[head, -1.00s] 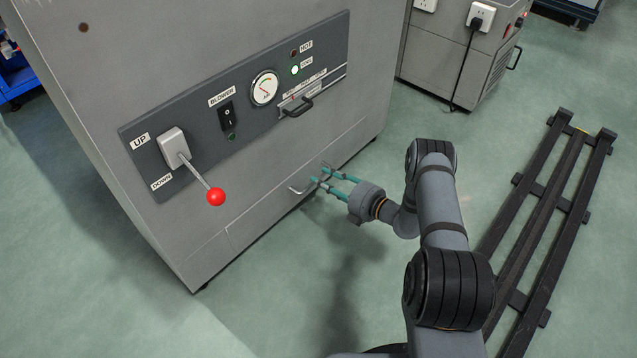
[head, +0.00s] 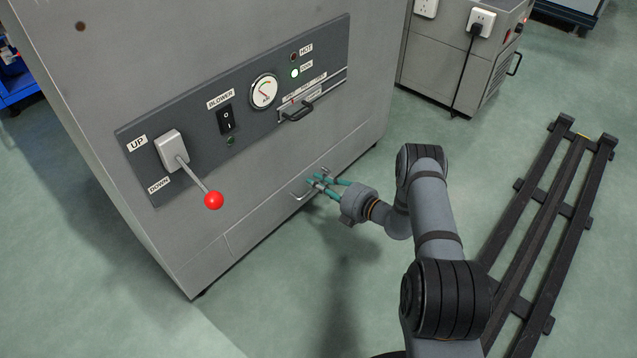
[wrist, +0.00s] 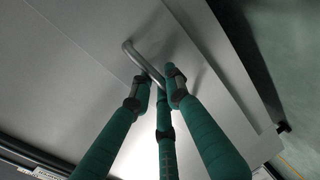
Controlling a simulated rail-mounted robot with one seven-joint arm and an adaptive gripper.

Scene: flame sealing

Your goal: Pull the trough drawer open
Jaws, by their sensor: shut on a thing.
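The trough drawer (head: 262,232) is the low grey front panel at the bottom of the big grey cabinet. In the head view its face looks level with the cabinet front. Its metal bar handle (head: 298,194) sticks out from it, and the bar also shows in the wrist view (wrist: 139,59). My gripper (head: 318,182) has teal fingers and is shut on the handle. In the wrist view the fingertips (wrist: 157,82) close around the bar. They hide part of the handle.
Above the drawer is a control panel with a red-knobbed lever (head: 213,200), a gauge (head: 264,91) and a second black handle (head: 297,112). A black rail frame (head: 545,215) lies on the floor at right.

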